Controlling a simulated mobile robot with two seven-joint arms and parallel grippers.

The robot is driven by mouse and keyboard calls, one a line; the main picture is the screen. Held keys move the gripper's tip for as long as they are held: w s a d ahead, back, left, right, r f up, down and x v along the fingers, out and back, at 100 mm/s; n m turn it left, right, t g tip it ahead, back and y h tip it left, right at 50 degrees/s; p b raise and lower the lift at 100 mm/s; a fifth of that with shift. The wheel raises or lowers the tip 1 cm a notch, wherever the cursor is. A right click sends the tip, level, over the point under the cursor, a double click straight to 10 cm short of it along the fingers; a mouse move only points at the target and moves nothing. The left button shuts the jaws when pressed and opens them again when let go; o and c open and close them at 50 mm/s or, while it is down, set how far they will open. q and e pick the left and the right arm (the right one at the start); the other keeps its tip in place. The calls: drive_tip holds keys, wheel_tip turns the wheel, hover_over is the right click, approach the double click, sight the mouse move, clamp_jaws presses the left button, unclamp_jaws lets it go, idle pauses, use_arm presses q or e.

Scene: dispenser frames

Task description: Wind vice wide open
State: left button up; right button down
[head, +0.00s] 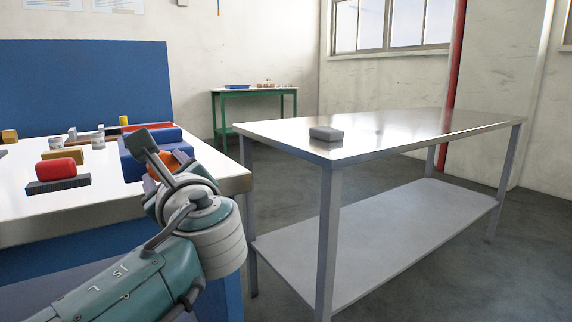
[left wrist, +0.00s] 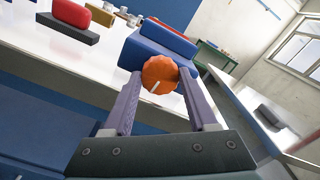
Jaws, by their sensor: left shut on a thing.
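The vice (head: 128,164) is a blue block at the right end of the workbench on the left; it also shows in the left wrist view (left wrist: 155,45). An orange round knob (left wrist: 160,72) with a white mark line sits on its near side. In the head view the knob (head: 180,156) is partly hidden by my gripper. My left gripper (head: 158,162) has its fingers on either side of the knob and is shut on it, as the left wrist view shows. How far the vice's jaws are apart is hard to tell. My right gripper is out of view.
On the workbench (head: 110,203), a red block on a dark base (head: 58,186), a yellow block (head: 70,158) and small cans (head: 97,140) stand left of the vice. A metal table (head: 420,128) with a grey block (head: 326,133) stands to the right, across a gap. A green table (head: 253,91) is behind.

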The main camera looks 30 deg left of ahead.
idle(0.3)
use_arm(q)
drive_tip(key=o, duration=1.4)
drive_tip(key=shift+c, duration=0.2)
drive_tip(key=s+d+m+p, duration=0.3)
drive_tip(key=s+d+m, duration=0.2)
drive_tip(key=d+m, duration=0.4)
drive_tip(key=s+r+n+g+h+p, duration=0.1)
drive_tip(key=s+r+n+h+p, duration=0.2)
drive_tip(key=r+p, duration=0.6)
drive_tip(key=s+d+r+n+g+h+p, duration=0.1)
drive_tip(key=s+r+n+h+p, duration=0.2)
drive_tip(key=p, duration=1.4)
drive_tip(key=s+d+r+n+g+h+p, duration=0.1)
drive_tip(key=s+r+n+g+h+p, duration=0.1)
drive_tip(key=s+r+n+p, duration=0.4)
wheel_tip(320, 180, up, 9)
drive_tip(key=n+h+p, duration=0.1)
drive_tip(key=n+p, duration=0.3)
drive_tip(key=p, duration=0.3)
drive_tip(key=shift+d+f+n+h, duration=0.2)
drive_tip(key=shift+n+h, duration=0.1)
drive_tip(key=shift+h, duration=0.1)
